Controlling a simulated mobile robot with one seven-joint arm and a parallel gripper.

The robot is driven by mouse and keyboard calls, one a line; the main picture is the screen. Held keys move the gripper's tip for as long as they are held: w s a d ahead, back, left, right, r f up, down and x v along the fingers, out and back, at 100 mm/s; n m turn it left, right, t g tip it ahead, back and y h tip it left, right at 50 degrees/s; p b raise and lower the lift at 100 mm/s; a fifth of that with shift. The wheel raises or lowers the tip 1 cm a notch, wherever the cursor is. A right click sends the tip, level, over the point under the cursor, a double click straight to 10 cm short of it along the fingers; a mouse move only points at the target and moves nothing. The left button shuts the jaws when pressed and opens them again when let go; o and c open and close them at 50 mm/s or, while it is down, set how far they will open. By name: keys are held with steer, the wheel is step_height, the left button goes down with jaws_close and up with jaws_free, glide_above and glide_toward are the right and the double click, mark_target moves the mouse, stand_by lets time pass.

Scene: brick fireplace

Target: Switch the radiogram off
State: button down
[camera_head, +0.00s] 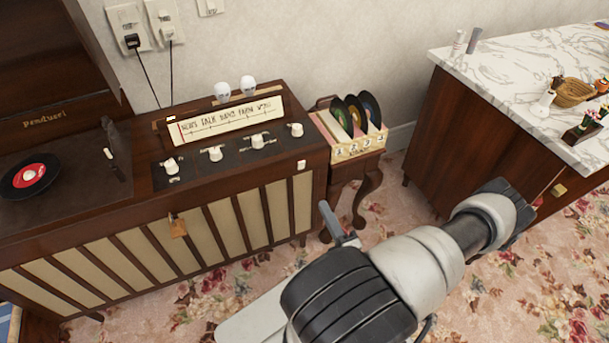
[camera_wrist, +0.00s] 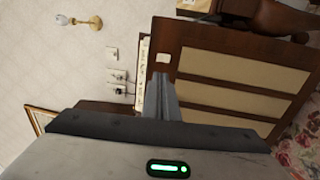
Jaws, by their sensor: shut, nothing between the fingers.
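The wooden radiogram (camera_head: 205,180) stands against the wall at the left, with a slatted cream front. Its top panel has a lit dial (camera_head: 228,121) and several white knobs. A small white square button (camera_head: 301,164) sits at the upper right corner of its front. It also shows in the wrist view (camera_wrist: 162,57), just beyond my fingertips. My gripper (camera_head: 327,211) is shut and empty, in front of the radiogram's right end and apart from the button in the head view. The wrist view, turned sideways, shows the closed fingers (camera_wrist: 162,90) pointing toward the radiogram's front corner.
A small table (camera_head: 357,178) with a record box (camera_head: 350,143) stands right of the radiogram. A marble-topped cabinet (camera_head: 500,85) is farther right. A record (camera_head: 29,176) lies on the turntable at left. Two plugs sit in wall sockets (camera_head: 133,40). Carpet is open in front.

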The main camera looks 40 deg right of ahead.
mark_target(301, 164)
steer(key=b+x, duration=0.2)
steer(key=x, duration=1.1)
steer(key=shift+w+r, duration=0.1)
steer(key=shift+w, duration=0.45)
